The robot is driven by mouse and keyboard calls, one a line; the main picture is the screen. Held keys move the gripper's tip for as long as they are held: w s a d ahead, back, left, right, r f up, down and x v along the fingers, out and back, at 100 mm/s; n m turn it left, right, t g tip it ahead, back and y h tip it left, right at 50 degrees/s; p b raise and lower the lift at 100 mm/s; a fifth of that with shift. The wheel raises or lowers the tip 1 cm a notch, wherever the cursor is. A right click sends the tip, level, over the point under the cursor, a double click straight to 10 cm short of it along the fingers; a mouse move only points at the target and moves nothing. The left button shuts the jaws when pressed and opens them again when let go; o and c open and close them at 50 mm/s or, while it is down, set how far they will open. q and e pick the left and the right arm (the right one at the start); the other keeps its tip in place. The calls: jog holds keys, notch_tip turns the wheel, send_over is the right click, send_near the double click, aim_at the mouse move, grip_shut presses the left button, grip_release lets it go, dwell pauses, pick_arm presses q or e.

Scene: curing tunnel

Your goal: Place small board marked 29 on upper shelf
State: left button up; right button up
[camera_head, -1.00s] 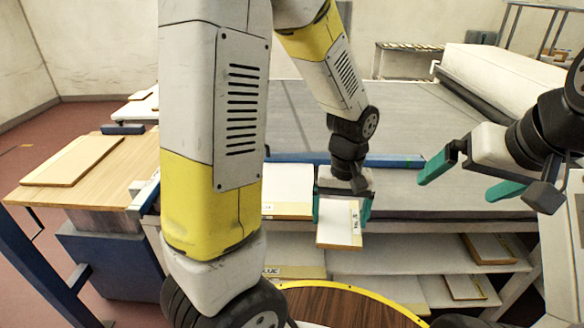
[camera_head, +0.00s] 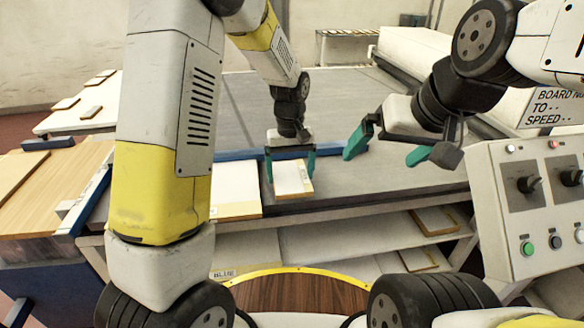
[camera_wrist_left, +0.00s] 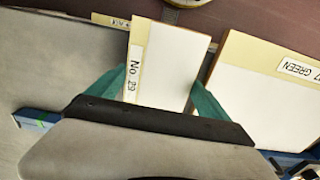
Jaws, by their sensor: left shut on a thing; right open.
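A small white board with a cream edge strip (camera_head: 292,180) is held by my left gripper (camera_head: 290,166). In the left wrist view the board (camera_wrist_left: 172,68) shows the label "No. 29", between the two teal fingers of the gripper (camera_wrist_left: 152,95). In the head view the board appears at the front edge of the grey belt table; I cannot tell its exact height. The upper shelf (camera_head: 345,238) lies below the tabletop, with its right part in view. My right gripper (camera_head: 385,150) is open and empty over the right part of the grey surface.
A larger white board (camera_head: 235,199) lies left of the held board; in the wrist view it (camera_wrist_left: 280,85) reads "27 GREEN". Another board (camera_head: 436,221) lies on the upper shelf's right part, and one (camera_head: 413,256) lower. A control panel (camera_head: 535,205) stands at right.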

aim_at(291, 175)
pick_arm(q)
jog(key=shift+w+f, duration=0.1)
jog(key=shift+w, duration=0.3)
jog(key=shift+f, duration=1.7)
jog(key=shift+f, duration=0.15)
jog(key=o, duration=1.3)
